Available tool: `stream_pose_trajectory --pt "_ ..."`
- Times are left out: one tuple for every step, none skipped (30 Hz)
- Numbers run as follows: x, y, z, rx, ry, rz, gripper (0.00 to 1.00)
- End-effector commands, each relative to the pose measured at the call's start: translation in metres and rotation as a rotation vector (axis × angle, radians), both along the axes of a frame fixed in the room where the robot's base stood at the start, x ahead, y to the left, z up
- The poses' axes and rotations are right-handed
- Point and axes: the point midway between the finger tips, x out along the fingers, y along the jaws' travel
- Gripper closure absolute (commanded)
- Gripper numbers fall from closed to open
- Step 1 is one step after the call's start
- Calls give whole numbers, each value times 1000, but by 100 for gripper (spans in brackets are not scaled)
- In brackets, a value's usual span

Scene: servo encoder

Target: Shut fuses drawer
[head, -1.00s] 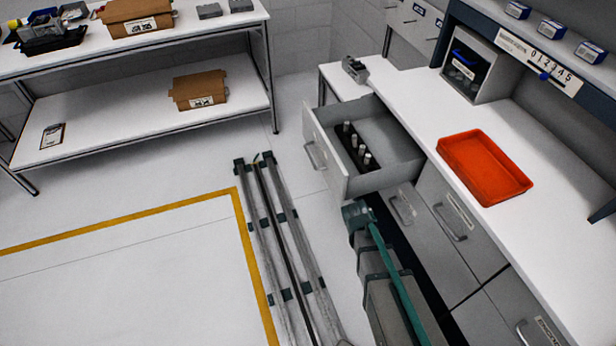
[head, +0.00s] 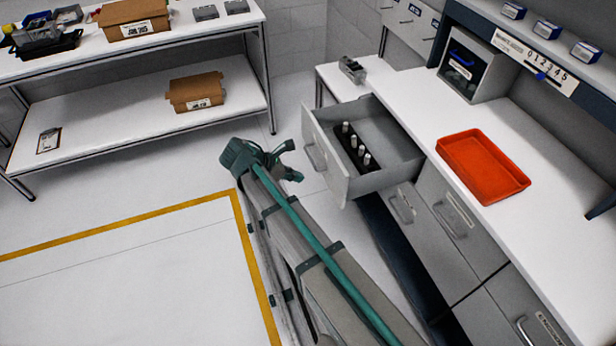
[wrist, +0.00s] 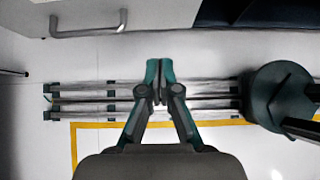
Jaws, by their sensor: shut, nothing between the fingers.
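A drawer (head: 385,158) stands pulled out at the far end of the workbench in the head view. Inside it a black holder carries several upright pale cylinders that look like fuses. Its front panel with a bar handle (head: 314,157) faces left; no label is readable on it. In the wrist view a bar handle (wrist: 88,31) on a pale panel shows at the upper left, probably this drawer's. My gripper (head: 289,162) is to the left of the drawer front, apart from it, over the floor. In the wrist view my gripper (wrist: 158,88) has its fingertips together and empty.
Closed drawers (head: 452,215) lie below the bench top. An orange tray (head: 483,165) stands on the bench. A shelf table (head: 120,130) with boxes is at the back left. Floor rails run below my arm. Open floor lies left of the drawer.

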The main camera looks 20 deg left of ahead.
Motion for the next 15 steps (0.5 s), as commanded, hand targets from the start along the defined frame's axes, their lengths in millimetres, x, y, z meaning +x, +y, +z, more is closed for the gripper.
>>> stream_pose_trajectory --pt "2 -4 -3 -1 2 -2 100" --pt "4 -6 -5 -1 2 -4 100" --pt "7 -9 -9 -1 1 -3 100" --pt "9 -11 -12 0 1 -4 100" --pt "11 -14 -15 0 1 -4 100" --pt "15 -17 -20 -1 2 -4 100" --pt "17 -20 -24 -1 1 -3 100" --pt "20 -24 -28 0 2 -4 100" --pt "24 -28 -34 -1 2 -5 100" --pt "27 -31 -38 -1 2 -4 100" --pt "30 -34 -42 -1 1 -4 100" --pt "34 -38 -48 0 2 -4 100" --pt "37 -41 -52 0 2 -4 100" --pt "39 -44 -56 -1 1 -4 100" --pt "43 -47 -61 0 1 -4 100"
